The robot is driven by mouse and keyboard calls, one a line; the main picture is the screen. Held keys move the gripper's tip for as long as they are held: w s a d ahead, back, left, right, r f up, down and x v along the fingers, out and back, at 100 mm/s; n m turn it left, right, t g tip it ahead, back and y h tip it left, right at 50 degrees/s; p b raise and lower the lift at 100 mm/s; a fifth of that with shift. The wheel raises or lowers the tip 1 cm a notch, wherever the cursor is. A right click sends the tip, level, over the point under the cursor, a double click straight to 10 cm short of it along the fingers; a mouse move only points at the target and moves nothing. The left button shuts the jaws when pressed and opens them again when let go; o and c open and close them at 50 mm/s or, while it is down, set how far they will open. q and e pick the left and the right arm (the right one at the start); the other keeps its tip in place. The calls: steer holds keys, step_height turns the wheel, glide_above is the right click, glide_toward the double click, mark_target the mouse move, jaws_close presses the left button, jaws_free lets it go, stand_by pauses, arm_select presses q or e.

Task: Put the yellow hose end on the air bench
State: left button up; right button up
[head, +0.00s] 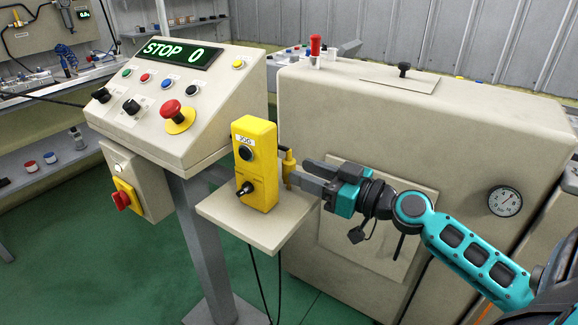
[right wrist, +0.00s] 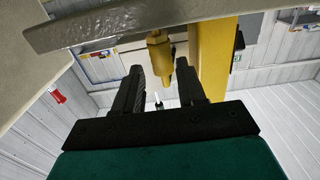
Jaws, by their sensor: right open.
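A small yellow cylindrical fitting (head: 289,167), which looks like the yellow hose end, stands on the small beige shelf (head: 262,235) beside the yellow JOG box (head: 256,175). It also shows in the right wrist view (right wrist: 158,48). My right gripper (head: 297,174) is open, its fingers pointing left at the fitting. In the right wrist view the fitting lies in line with the gap between the fingertips (right wrist: 160,70), and I cannot tell whether they touch it. What looks like the air bench (head: 100,73), with a blue coiled hose, is at the back left. My left gripper is out of view.
A sloped control console (head: 190,145) reading STOP 0 stands left of the shelf. A big beige cabinet (head: 440,125) with a gauge (head: 505,201) fills the right. Cables hang under the shelf. Green floor (head: 70,260) is open at the lower left.

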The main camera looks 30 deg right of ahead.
mark_target(295, 167)
steer(key=x, duration=0.1)
steer(key=p+x, duration=0.2)
steer(key=shift+w+a+r, duration=0.1)
steer(key=shift+a+r, duration=0.05)
steer(key=shift+r, duration=0.1)
steer(key=shift+w+a+f, duration=0.15)
steer(key=shift+w+a, duration=0.15)
steer(key=shift+w, duration=0.3)
steer(key=shift+c, duration=0.6)
jaws_close()
